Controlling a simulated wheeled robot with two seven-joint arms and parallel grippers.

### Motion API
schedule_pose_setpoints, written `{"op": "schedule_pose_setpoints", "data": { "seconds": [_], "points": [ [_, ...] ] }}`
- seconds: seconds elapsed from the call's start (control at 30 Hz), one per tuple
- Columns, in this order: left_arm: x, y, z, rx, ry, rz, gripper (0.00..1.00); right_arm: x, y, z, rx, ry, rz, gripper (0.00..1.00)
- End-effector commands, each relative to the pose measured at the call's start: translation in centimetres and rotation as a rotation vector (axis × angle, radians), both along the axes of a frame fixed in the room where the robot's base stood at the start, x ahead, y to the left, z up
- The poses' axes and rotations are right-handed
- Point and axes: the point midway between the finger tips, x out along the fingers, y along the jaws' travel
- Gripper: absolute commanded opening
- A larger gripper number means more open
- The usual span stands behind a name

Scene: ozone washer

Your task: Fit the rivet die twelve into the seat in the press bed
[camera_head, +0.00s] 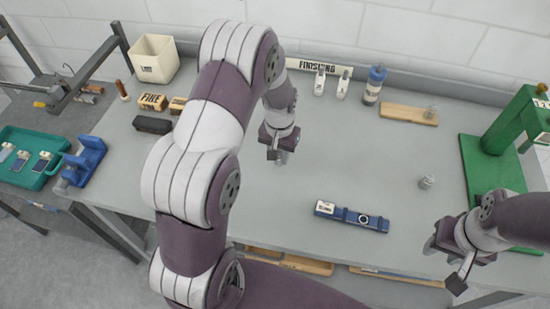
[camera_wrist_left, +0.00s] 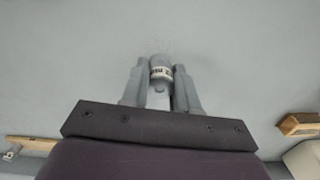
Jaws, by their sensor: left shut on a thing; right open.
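My left gripper (camera_head: 281,150) is shut on a small grey metal die (camera_wrist_left: 161,72), held above the bench left of centre. In the left wrist view the die sits between the two fingers, with a white label band whose text is too small to read surely. A blue bed block (camera_head: 352,216) with a label and a round dark-ringed seat (camera_head: 365,217) lies at the front of the bench, right of and nearer than the left gripper. My right gripper (camera_head: 454,262) is open and empty at the bench's front right edge.
A similar grey piece (camera_head: 426,182) stands on the bench right of centre; another (camera_head: 430,112) is on a wooden board (camera_head: 404,115). A green press (camera_head: 500,173) stands at right. The middle of the bench is clear.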

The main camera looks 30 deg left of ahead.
Motion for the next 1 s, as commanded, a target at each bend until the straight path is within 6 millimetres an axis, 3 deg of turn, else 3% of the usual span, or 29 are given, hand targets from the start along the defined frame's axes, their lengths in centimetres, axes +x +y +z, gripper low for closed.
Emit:
{"op": "schedule_pose_setpoints", "data": {
  "seconds": [0.3, 0.63, 0.67, 0.73, 1.0],
  "points": [
    [-0.1, 0.5, -4.2, 0.000, 0.000, -0.002, 0.00, 0.0, 0.0, 1.4, 0.000, 0.000, 0.000, 0.43],
    [0.0, 0.5, -4.8, 0.000, -0.001, -0.002, 0.00, 0.0, 0.0, 1.0, 0.000, 0.000, 0.000, 0.43],
    [-0.1, 0.5, -4.8, 0.000, 0.000, -0.002, 0.32, 0.0, 0.0, 1.0, 0.000, 0.000, 0.000, 0.43],
    [-0.1, 0.4, -4.7, 0.000, 0.000, -0.002, 0.55, 0.0, 0.0, 1.0, 0.000, 0.000, 0.000, 0.43],
    [0.0, 0.4, -4.6, 0.000, 0.000, -0.002, 0.55, 0.0, 0.0, 1.1, 0.000, 0.000, 0.000, 0.43]
  ]
}}
